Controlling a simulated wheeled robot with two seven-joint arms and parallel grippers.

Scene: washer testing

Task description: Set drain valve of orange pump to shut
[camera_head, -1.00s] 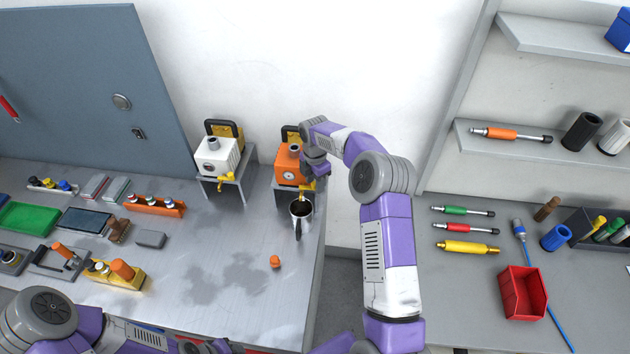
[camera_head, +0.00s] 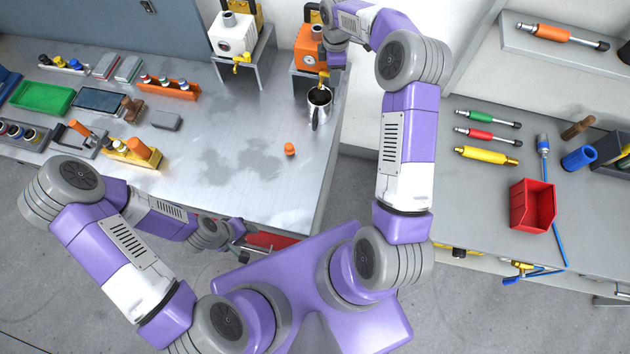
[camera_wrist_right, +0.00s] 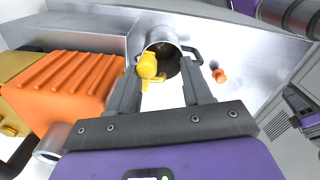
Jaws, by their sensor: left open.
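The orange pump (camera_head: 307,47) stands on a small metal stand at the back right of the left workbench. Its yellow drain valve (camera_head: 323,80) hangs at the front over a metal mug (camera_head: 314,117) with dark contents. My right gripper (camera_head: 334,62) is beside the valve. In the right wrist view the fingers (camera_wrist_right: 160,66) are apart, with the yellow valve (camera_wrist_right: 148,66) at the left fingertip and the mug (camera_wrist_right: 163,38) beyond. I cannot tell whether finger and valve touch. My left gripper (camera_head: 230,236) is open, low near the bench's front edge.
A white pump (camera_head: 233,34) with its own yellow valve stands left of the orange one. A small orange cap (camera_head: 290,149) lies on the bench in front of the mug. The bench centre (camera_head: 225,185) is clear. A red bin (camera_head: 532,206) sits on the right bench.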

